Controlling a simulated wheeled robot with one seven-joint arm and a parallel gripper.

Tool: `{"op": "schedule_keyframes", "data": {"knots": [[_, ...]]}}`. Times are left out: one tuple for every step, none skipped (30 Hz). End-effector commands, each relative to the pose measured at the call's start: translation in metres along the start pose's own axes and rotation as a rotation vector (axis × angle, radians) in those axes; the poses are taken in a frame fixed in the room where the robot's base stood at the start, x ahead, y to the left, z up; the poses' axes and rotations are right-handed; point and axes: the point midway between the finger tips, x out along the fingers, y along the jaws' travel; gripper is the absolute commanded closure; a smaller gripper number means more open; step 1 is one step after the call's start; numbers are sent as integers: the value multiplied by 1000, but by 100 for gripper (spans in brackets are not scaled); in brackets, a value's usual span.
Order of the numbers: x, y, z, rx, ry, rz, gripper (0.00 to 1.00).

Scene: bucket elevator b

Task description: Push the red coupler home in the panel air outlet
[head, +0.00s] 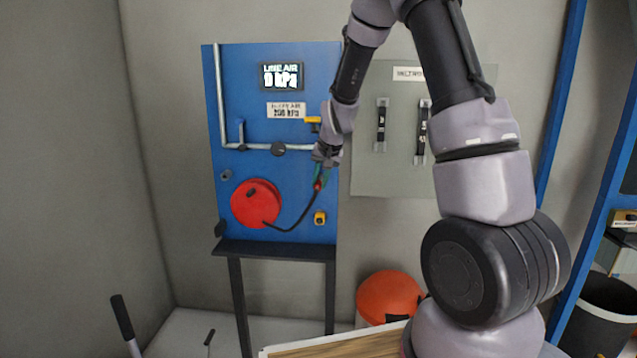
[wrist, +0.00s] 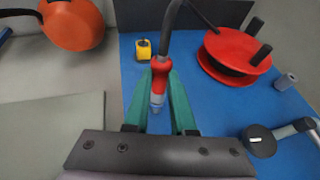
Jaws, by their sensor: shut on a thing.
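The red coupler (wrist: 160,68) with a grey metal nose sits between the two green fingers of my gripper (wrist: 158,77) in the wrist view. My gripper is shut on it, and a dark hose runs from its far end. In the head view my gripper (head: 320,175) is in front of the right part of the blue panel (head: 250,100), below the silver pipe. The coupler (head: 318,185) shows there as a small red spot. I cannot make out the panel air outlet for certain; my wrist covers that part of the panel. The coupler's nose appears free in the wrist view.
A red hose reel (head: 255,204) is on the panel, its hose (head: 300,217) hanging in a loop to the coupler. A yellow fitting (head: 320,218) is at the lower right. A grey cabinet (head: 400,150) stands right of the panel.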

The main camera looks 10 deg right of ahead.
Motion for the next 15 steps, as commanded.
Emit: {"op": "schedule_keyframes", "data": {"knots": [[1,0,-1,0,0,0,100],[1,0,-2,0,0,0,100],[1,0,-3,0,1,0,73],[1,0,-2,0,0,0,61],[1,0,-2,0,0,0,50],[1,0,-2,0,0,0,42],[1,0,-2,0,0,0,42],[1,0,-2,0,0,0,42],[1,0,-2,0,0,0,42],[1,0,-2,0,0,0,42],[1,0,-2,0,0,0,42],[1,0,-2,0,0,0,42],[1,0,-2,1,0,0,42],[1,0,-2,1,0,0,42],[0,0,-2,0,0,0,42]]}}
